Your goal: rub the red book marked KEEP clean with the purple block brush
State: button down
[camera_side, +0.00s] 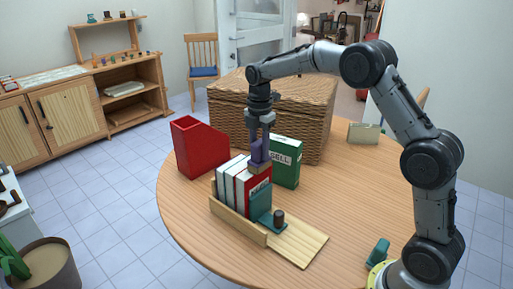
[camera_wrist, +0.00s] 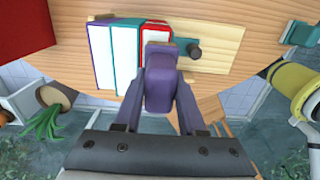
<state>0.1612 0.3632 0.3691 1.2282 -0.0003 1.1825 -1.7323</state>
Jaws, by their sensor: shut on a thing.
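The red book (camera_side: 254,207) stands upright at the right end of a row of books in a wooden rack; its white label is partly legible. In the wrist view its red top (camera_wrist: 155,29) shows beyond the brush. My gripper (camera_side: 261,140) is shut on the purple block brush (camera_side: 257,154), which also shows between my fingers in the wrist view (camera_wrist: 159,80). The brush is upright with its tan bristles down, right at the top of the red book. I cannot tell whether the bristles touch it.
White-paged books (camera_side: 229,180) stand left of the red book. A teal bookend with a dark knob (camera_side: 279,217) is at its right, on the wooden rack (camera_side: 299,244). A green SELL book (camera_side: 286,163), red holder (camera_side: 198,150) and wicker crate (camera_side: 300,115) stand behind. The table's right is mostly clear.

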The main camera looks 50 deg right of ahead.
jog(key=shift+w, duration=1.15)
jog(key=shift+r, duration=0.1)
jog(key=shift+s, duration=0.15)
jog(key=shift+s, duration=1)
jog(key=shift+w+f, duration=0.25)
jog(key=shift+w, duration=0.95)
